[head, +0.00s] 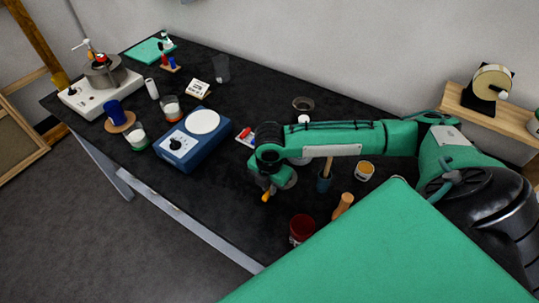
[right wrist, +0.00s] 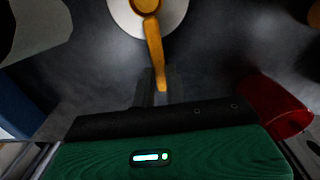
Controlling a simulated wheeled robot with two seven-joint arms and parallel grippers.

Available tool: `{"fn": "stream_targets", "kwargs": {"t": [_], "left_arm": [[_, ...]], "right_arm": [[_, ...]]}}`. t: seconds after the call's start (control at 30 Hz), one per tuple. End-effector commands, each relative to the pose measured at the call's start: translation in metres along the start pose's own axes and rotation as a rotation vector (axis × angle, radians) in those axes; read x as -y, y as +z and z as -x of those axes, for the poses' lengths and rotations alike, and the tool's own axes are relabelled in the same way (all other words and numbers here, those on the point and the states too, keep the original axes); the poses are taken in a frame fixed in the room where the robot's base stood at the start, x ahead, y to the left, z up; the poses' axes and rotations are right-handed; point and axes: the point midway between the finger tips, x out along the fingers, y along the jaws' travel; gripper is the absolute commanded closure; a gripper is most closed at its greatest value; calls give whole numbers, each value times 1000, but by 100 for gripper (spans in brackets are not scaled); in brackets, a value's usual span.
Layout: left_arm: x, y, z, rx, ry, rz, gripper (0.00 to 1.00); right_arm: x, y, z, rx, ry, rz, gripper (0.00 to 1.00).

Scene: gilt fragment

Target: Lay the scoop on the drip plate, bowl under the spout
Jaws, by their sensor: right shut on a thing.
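My right gripper (head: 265,190) is shut on the handle of the orange-yellow scoop (head: 265,197). In the right wrist view the scoop's handle (right wrist: 154,48) runs up from between the fingertips (right wrist: 153,88). Its round bowl shows at the top edge, over a pale round plate (right wrist: 124,17), which looks like the drip plate. I cannot tell whether the bowl touches it. In the head view this plate (head: 289,180) shows partly behind the gripper. A white top (head: 303,119) shows behind my right forearm; the arm hides what is below it, and no spout is clear. My left gripper is out of view.
A blue hotplate (head: 193,138) stands left of the gripper. The black table left of the red jar is clear.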

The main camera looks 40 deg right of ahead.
Motion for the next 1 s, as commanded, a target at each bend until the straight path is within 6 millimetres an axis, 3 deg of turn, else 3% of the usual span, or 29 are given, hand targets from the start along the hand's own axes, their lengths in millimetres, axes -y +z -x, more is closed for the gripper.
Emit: {"fn": "stream_targets", "kwargs": {"t": [0.27, 0.3, 0.4, 0.77, 1.0], "left_arm": [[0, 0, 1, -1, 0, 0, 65], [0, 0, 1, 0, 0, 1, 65], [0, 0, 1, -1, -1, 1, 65], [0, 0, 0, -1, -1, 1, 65], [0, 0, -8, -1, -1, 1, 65]], "right_arm": [[0, 0, -5, -1, -1, 0, 100], [0, 0, -6, -1, -1, 0, 85], [0, 0, -5, -1, 0, 0, 65], [0, 0, -1, 1, 1, 0, 65], [-1, 1, 38, 1, 5, 0, 65]]}}
